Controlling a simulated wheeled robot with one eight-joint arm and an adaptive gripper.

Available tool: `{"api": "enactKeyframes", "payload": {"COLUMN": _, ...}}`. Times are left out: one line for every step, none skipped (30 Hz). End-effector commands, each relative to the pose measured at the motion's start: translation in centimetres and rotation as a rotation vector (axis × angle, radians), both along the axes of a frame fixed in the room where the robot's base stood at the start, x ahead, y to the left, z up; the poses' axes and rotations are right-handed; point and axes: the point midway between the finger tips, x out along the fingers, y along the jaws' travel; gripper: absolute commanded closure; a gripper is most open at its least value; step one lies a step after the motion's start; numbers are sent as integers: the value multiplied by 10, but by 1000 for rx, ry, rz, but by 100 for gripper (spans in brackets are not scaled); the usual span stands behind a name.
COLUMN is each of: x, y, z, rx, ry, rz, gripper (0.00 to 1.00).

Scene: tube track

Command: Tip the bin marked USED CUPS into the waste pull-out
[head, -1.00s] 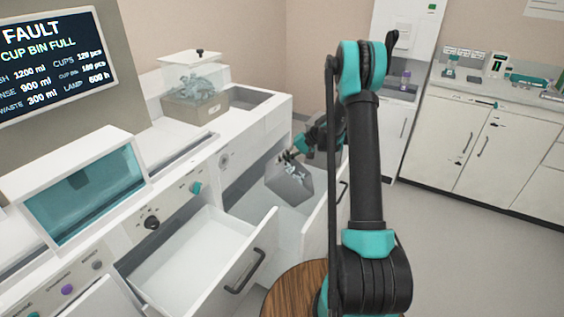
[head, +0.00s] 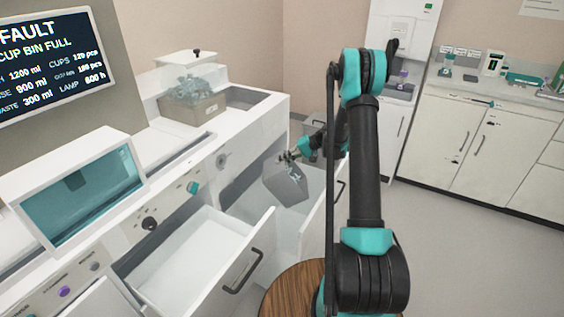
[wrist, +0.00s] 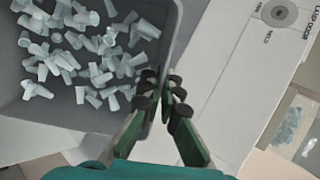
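My gripper (head: 290,156) is shut on the upper rim of a grey bin (head: 285,187), held in the air and tilted. In the wrist view the two fingers (wrist: 164,92) pinch the bin's wall (wrist: 60,115), and many pale small cups (wrist: 95,62) lie inside. A few cups also show at the bin in the head view. No USED CUPS marking is visible on it. Below and around the bin is an open white pull-out (head: 322,215); the bin and my arm hide part of its inside, and its label cannot be seen.
Another white drawer (head: 190,262) stands open and looks empty at the front left. A clear-covered box of cups (head: 193,103) sits on the counter behind. The fault screen (head: 52,62) is at the left. Clear floor (head: 460,250) lies to the right.

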Motion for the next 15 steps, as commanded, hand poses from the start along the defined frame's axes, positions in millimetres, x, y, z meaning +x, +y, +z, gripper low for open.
{"api": "enactKeyframes", "payload": {"x": 0, "y": 0, "z": 0, "rx": 0, "ry": 0, "rz": 0, "gripper": 100}}
{"api": "enactKeyframes", "payload": {"x": 0, "y": 0, "z": 0, "rx": 0, "ry": 0, "rz": 0, "gripper": 100}}
{"api": "enactKeyframes", "payload": {"x": 0, "y": 0, "z": 0, "rx": 0, "ry": 0, "rz": 0, "gripper": 100}}
{"api": "enactKeyframes", "payload": {"x": 0, "y": 0, "z": 0, "rx": 0, "ry": 0, "rz": 0, "gripper": 100}}
{"api": "enactKeyframes", "payload": {"x": 0, "y": 0, "z": 0, "rx": 0, "ry": 0, "rz": 0, "gripper": 100}}
{"api": "enactKeyframes", "payload": {"x": 0, "y": 0, "z": 0, "rx": 0, "ry": 0, "rz": 0, "gripper": 100}}
{"api": "enactKeyframes", "payload": {"x": 0, "y": 0, "z": 0, "rx": 3, "ry": 0, "rz": 0, "gripper": 100}}
{"api": "enactKeyframes", "payload": {"x": 0, "y": -1, "z": 0, "rx": 10, "ry": 0, "rz": -1, "gripper": 100}}
{"api": "enactKeyframes", "payload": {"x": 0, "y": -3, "z": -1, "rx": 25, "ry": -1, "rz": -2, "gripper": 100}}
{"api": "enactKeyframes", "payload": {"x": 0, "y": -5, "z": -2, "rx": 41, "ry": -2, "rz": -3, "gripper": 100}}
{"api": "enactKeyframes", "payload": {"x": 1, "y": -6, "z": -2, "rx": 60, "ry": -4, "rz": -3, "gripper": 100}}
{"api": "enactKeyframes", "payload": {"x": 0, "y": -8, "z": -3, "rx": 85, "ry": -6, "rz": -3, "gripper": 100}}
{"api": "enactKeyframes", "payload": {"x": 0, "y": -9, "z": -3, "rx": 102, "ry": -6, "rz": -2, "gripper": 100}}
{"api": "enactKeyframes", "payload": {"x": 0, "y": -10, "z": -3, "rx": 119, "ry": -7, "rz": -2, "gripper": 100}}
{"api": "enactKeyframes", "payload": {"x": 0, "y": -12, "z": -4, "rx": 136, "ry": -9, "rz": -2, "gripper": 100}}
